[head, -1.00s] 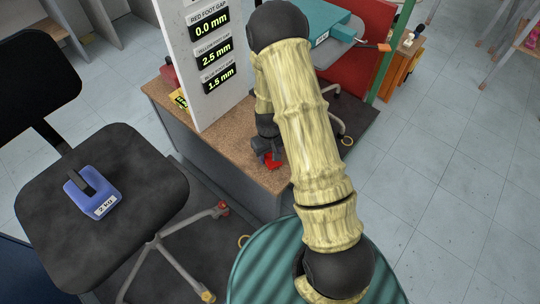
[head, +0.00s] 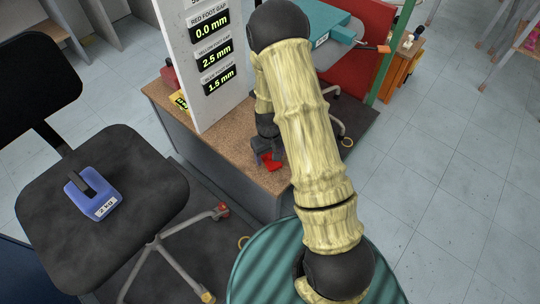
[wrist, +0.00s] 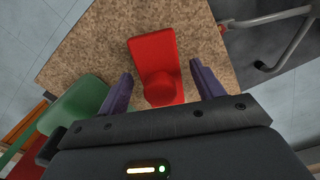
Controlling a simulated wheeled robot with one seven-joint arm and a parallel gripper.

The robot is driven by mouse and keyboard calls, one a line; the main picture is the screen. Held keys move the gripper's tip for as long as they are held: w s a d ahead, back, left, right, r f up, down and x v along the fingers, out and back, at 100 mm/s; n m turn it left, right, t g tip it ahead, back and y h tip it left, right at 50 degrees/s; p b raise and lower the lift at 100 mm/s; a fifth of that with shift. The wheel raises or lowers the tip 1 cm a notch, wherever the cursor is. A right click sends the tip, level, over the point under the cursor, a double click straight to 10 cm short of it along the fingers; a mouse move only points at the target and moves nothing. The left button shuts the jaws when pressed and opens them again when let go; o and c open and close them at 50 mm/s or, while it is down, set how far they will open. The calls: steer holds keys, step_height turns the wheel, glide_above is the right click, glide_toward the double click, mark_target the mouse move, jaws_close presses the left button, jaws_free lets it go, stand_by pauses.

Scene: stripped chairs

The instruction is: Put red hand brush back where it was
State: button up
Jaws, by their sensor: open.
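The red hand brush (wrist: 154,60) lies on the brown speckled top of a bench. In the wrist view it sits between the two purple-grey fingers of my gripper (wrist: 160,68), with clear gaps on both sides. The fingers are open and do not appear to touch it. In the head view the brush (head: 271,162) shows as a small red patch under my gripper (head: 266,155), near the bench's front right corner. My gripper and arm hide part of it there.
The bench top (head: 227,138) carries a white panel (head: 206,60) with gap readouts. A black chair (head: 110,175) holding a blue 2 kg weight (head: 93,194) stands at left. A ribbed green surface (head: 262,265) lies below my arm.

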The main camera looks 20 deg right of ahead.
step_height(320, 180, up, 11)
steer(key=p, duration=0.2)
steer(key=shift+a+r+p, duration=0.1)
steer(key=shift+p, duration=0.2)
steer(key=shift+s+r, duration=0.1)
steer(key=shift+r, duration=0.1)
steer(key=s+r+m+t, duration=0.2)
steer(key=s+r, duration=1.1)
steer(key=r, duration=0.1)
steer(key=shift+r+t, duration=0.3)
steer(key=shift+r, duration=0.05)
